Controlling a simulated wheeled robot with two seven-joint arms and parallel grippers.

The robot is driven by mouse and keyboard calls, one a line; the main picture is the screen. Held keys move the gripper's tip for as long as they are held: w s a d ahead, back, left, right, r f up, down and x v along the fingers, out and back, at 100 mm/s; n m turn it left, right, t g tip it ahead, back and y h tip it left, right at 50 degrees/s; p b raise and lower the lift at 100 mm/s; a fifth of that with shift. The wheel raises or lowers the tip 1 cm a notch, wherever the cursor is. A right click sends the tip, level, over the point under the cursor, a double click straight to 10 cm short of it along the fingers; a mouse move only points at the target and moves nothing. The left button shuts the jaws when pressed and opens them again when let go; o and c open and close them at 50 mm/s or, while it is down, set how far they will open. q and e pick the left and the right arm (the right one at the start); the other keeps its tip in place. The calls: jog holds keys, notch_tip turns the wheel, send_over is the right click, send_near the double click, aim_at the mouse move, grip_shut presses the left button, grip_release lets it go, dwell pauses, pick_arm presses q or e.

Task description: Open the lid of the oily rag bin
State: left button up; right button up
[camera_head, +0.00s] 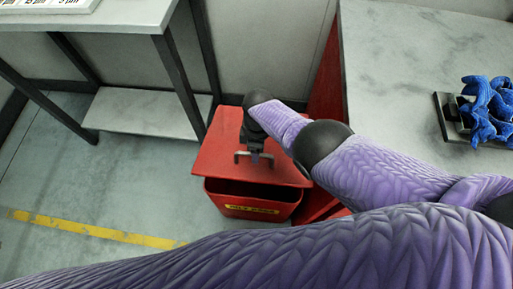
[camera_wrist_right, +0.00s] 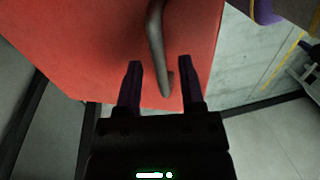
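The red oily rag bin (camera_head: 232,200) stands on the floor, with a yellow label on its front. Its flat red lid (camera_head: 215,150) lies over the top, and a dark gap shows between the lid's front edge and the bin's front wall. A grey bar handle (camera_wrist_right: 156,45) is on the lid; a grey bracket shape also shows near the lid's front in the head view. My right gripper (camera_wrist_right: 160,70) is over the lid, its fingers apart on either side of the handle's end, not closed on it. Contact is unclear. My left gripper is out of view.
A grey-topped table (camera_head: 130,14) with a shelf below stands at the left. A grey worktop (camera_head: 395,60) at the right holds a dark tray (camera_head: 447,118) with blue crumpled cloth (camera_head: 490,105). A yellow floor line (camera_head: 95,230) crosses clear floor at the left.

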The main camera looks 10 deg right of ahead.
grip_shut()
dwell(0.4)
dwell(0.4)
dwell(0.4)
